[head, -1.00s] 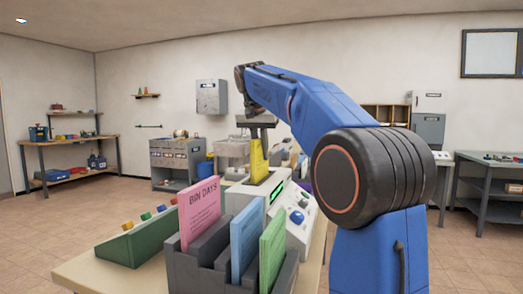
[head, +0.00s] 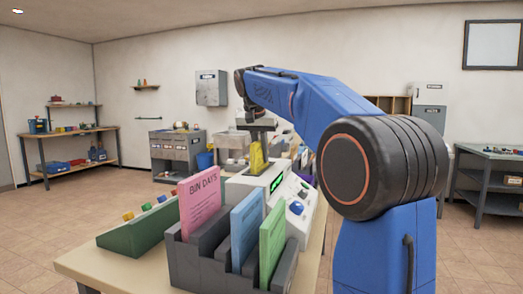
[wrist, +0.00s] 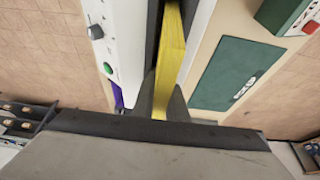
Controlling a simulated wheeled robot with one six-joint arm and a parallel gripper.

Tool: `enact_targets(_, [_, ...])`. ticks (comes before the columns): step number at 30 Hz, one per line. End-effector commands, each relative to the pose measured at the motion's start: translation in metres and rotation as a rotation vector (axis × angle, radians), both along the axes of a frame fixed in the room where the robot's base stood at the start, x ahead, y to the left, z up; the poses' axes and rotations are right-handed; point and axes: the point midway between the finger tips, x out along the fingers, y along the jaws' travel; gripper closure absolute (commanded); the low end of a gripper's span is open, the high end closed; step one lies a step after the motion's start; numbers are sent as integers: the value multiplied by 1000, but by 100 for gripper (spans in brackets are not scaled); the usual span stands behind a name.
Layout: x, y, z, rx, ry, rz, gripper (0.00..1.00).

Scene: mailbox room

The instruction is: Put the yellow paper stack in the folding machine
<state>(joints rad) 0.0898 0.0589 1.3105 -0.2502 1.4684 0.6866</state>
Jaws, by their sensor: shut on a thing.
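The yellow paper stack (head: 257,160) is upright in my gripper (head: 258,146), above the top of the white folding machine (head: 296,212). Its lower edge is hidden at the machine's top, so I cannot tell how deep it sits. In the wrist view the yellow stack (wrist: 172,50) runs between the dark fingers of my gripper (wrist: 163,98), which are shut on it. The white machine panel (wrist: 114,30) with a knob and green button lies just left of it, and a dark strip runs alongside the stack. The machine has a green display and a blue knob.
A dark rack (head: 203,262) in front holds pink, blue and green paper stacks. A green sloped box (head: 138,232) with coloured buttons stands left on the table (head: 80,264). More equipment stands behind the machine. Workbenches line the walls; the floor at left is clear.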

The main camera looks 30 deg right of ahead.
Motion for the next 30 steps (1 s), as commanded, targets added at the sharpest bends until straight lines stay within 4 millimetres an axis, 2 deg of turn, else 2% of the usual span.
enact_targets(11, [0,0,-4,0,-1,-1,100])
enact_targets(12, [0,0,-4,0,-1,-1,78])
enact_targets(14, [0,0,-4,0,-1,-1,66])
enact_targets(23, [0,0,-3,0,0,0,66])
enact_targets(30, [0,0,10,0,0,0,66])
